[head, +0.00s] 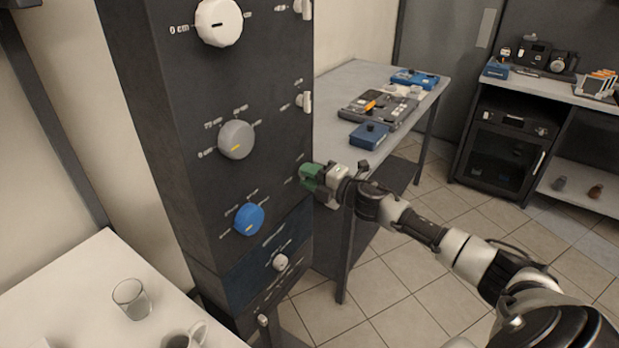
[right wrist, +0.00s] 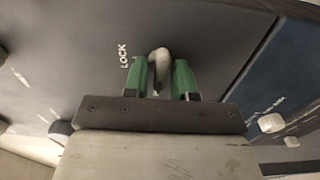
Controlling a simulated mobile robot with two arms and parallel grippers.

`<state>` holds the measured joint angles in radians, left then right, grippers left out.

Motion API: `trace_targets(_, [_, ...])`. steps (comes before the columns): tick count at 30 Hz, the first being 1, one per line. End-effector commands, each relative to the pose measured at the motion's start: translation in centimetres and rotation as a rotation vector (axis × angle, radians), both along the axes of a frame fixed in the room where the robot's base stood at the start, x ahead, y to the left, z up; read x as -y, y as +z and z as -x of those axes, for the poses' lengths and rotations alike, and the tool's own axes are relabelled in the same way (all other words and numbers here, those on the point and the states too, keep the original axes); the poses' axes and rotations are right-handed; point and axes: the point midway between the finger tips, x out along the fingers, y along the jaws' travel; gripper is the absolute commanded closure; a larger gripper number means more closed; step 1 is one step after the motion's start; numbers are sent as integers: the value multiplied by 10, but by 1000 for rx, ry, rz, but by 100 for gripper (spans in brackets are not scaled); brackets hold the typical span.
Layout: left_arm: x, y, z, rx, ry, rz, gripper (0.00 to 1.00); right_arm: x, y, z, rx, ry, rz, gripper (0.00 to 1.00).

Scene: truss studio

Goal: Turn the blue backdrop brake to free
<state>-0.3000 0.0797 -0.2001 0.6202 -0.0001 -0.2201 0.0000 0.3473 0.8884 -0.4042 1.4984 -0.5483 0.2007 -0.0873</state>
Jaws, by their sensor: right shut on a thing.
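The dark column (head: 190,190) has a white dial (head: 219,22), a grey dial (head: 236,139) and a blue dial (head: 249,219), one above the other. White brake levers stand right of the white dial (head: 304,8) and the grey dial (head: 304,101). My right gripper (head: 310,178) has its green fingers at the column's right edge, up and right of the blue dial. In the right wrist view it is shut on a pale brake lever (right wrist: 159,64), with "LOCK" printed left of it. The fingers hide this lever in the head view. My left gripper is not in view.
A dark blue panel with a small white knob (head: 280,262) is below the blue dial. A grey table (head: 350,82) with a control console and blue boxes stands behind my right gripper. A glass (head: 131,298) and a mug stand on the white table at lower left.

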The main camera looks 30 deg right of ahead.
Motion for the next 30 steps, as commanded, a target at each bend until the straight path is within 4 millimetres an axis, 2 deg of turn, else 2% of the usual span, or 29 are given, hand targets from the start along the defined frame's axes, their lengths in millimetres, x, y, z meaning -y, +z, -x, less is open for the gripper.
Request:
trace_targets(15, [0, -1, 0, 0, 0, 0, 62, 0, -1, 0, 5, 1, 17, 98])
trace_targets(16, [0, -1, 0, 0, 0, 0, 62, 0, -1, 0, 5, 1, 17, 69])
trace_targets(18, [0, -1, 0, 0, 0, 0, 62, 0, -1, 0, 5, 1, 17, 62])
trace_targets(26, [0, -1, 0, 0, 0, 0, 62, 0, -1, 1, 6, 0, 16, 62])
trace_targets(30, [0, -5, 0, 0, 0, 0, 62, 4, -3, 8, 4, -1, 17, 62])
